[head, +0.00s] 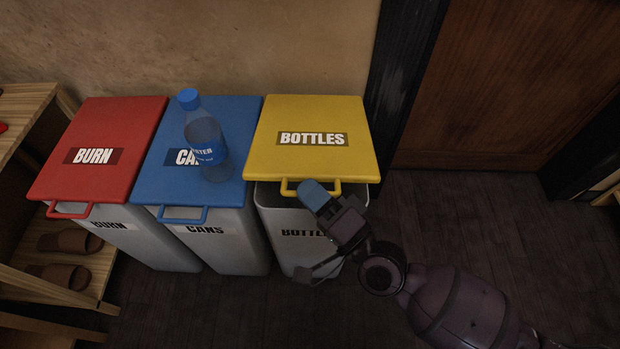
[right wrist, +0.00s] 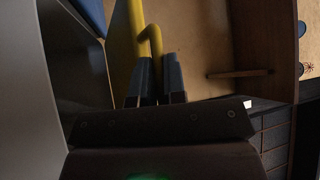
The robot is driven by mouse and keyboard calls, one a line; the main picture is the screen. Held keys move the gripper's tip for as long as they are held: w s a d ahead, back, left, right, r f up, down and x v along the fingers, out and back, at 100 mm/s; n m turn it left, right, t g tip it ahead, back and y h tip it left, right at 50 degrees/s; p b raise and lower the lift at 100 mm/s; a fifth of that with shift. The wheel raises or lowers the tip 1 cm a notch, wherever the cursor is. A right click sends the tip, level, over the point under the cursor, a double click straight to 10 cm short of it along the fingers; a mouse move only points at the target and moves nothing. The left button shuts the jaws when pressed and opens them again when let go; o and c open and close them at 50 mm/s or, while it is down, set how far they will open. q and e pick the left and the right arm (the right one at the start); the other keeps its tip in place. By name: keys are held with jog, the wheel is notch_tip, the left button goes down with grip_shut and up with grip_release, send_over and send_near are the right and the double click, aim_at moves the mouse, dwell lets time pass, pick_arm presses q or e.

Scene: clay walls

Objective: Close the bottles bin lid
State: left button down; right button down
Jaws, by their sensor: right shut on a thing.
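The bottles bin (head: 290,235) is a pale bin with a yellow lid (head: 312,165) marked BOTTLES. The lid lies over the bin's top, with a dark gap showing under its front edge, so it looks slightly raised. My right gripper (head: 314,193) is at the lid's front edge, shut on the yellow handle (head: 290,188). In the right wrist view the handle (right wrist: 154,38) runs down to the two fingertips (right wrist: 157,65). The exact grip is partly hidden by the fingers. My left gripper is not in view.
A blue-lidded cans bin (head: 240,110) stands left of it, with a water bottle (head: 203,135) upright on its lid. A red-lidded burn bin (head: 120,120) is further left, near a wooden shelf (head: 30,105) with slippers. Dark floor (head: 470,225) is free on the right.

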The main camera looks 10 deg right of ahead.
pick_arm(q)
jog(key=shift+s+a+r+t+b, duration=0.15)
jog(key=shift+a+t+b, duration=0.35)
jog(key=shift+b, duration=0.65)
pick_arm(e)
notch_tip(320, 180, down, 10)
jog(key=s+n+y, duration=0.1)
jog(key=n+y, duration=0.1)
jog(key=n, duration=0.1)
jog(key=shift+t, duration=0.4)
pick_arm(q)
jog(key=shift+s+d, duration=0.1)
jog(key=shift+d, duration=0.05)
pick_arm(e)
jog(key=shift+s, duration=0.1)
jog(key=c, duration=1.5)
grip_release()
pick_arm(q)
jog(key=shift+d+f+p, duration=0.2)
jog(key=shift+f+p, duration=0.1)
jog(key=shift+p, duration=0.2)
pick_arm(e)
jog(key=shift+o, duration=0.2)
jog(key=v, duration=0.7)
jog(key=shift+s, duration=0.15)
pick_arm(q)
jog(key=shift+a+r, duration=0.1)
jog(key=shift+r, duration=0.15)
